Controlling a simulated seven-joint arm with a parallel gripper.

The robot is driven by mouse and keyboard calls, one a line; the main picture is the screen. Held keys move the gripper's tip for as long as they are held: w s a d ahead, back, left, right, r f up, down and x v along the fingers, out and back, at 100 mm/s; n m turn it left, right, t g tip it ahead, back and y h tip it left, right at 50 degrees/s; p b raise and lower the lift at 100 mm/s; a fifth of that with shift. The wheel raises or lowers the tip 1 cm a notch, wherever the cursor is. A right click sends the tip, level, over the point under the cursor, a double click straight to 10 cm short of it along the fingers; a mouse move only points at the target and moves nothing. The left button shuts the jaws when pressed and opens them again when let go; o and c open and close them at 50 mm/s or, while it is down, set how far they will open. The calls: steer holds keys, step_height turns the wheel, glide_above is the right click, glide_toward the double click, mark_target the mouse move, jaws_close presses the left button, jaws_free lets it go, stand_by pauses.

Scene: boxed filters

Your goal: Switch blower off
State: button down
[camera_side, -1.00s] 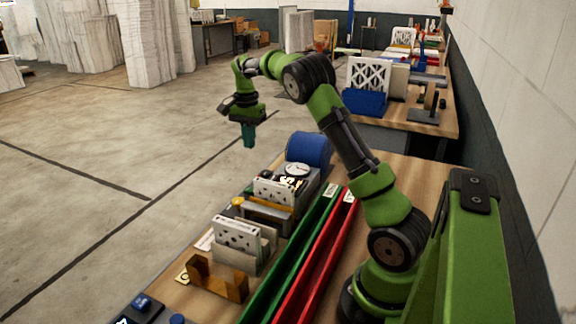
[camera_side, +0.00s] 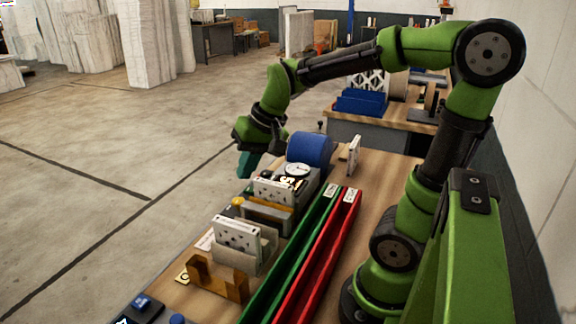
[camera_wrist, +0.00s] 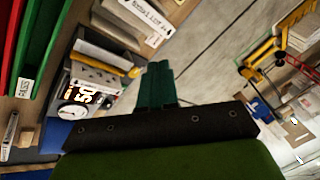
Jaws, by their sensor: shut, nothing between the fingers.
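The blower is probably the blue drum (camera_side: 309,148) at the far end of the bench, beside a grey unit (camera_side: 306,185) with a round dial (camera_side: 297,170). In the wrist view the dial (camera_wrist: 70,114) and a lit display (camera_wrist: 84,97) show on that unit. A yellow knob (camera_side: 238,201) sits at the unit's near left; a yellow-orange knob also shows in the wrist view (camera_wrist: 134,72). I cannot tell which part is the switch. My gripper (camera_side: 246,165) is shut and empty, left of the drum by the bench's edge; its teal fingers (camera_wrist: 160,82) point toward the unit's side.
A white filter (camera_side: 236,233) stands in a holder near a brown bracket (camera_side: 217,280). Another filter (camera_side: 272,190) stands in the grey unit. A green tray (camera_side: 290,255) and red tray (camera_side: 318,258) run alongside. A white piece (camera_side: 354,155) stands behind. Open floor lies left.

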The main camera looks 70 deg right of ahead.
steer(key=s+a+n+t, duration=0.2)
steer(key=s+a+n, duration=0.1)
steer(key=s+a, duration=0.3)
steer(key=shift+s+a+r+y, duration=0.4)
steer(key=shift+s, duration=0.55)
steer(key=c, duration=1.8)
jaws_free()
steer(key=shift+s+a+r+t, duration=0.15)
steer(key=shift+a+r+t, duration=0.05)
steer(key=shift+r+t, duration=0.1)
steer(key=o, duration=0.3)
steer(key=shift+d, duration=0.15)
steer(key=o, duration=0.7)
steer(key=w+d+f+m+g+h, duration=0.1)
steer(key=w+d, duration=0.2)
steer(key=w, duration=0.2)
steer(key=shift+d+g, duration=0.4)
steer(key=n+g+h, duration=0.1)
steer(key=n+g, duration=0.4)
glide_above(247, 189)
steer(key=shift+f, duration=2.65)
step_height(247, 189, down, 16)
steer(key=shift+d, duration=0.1)
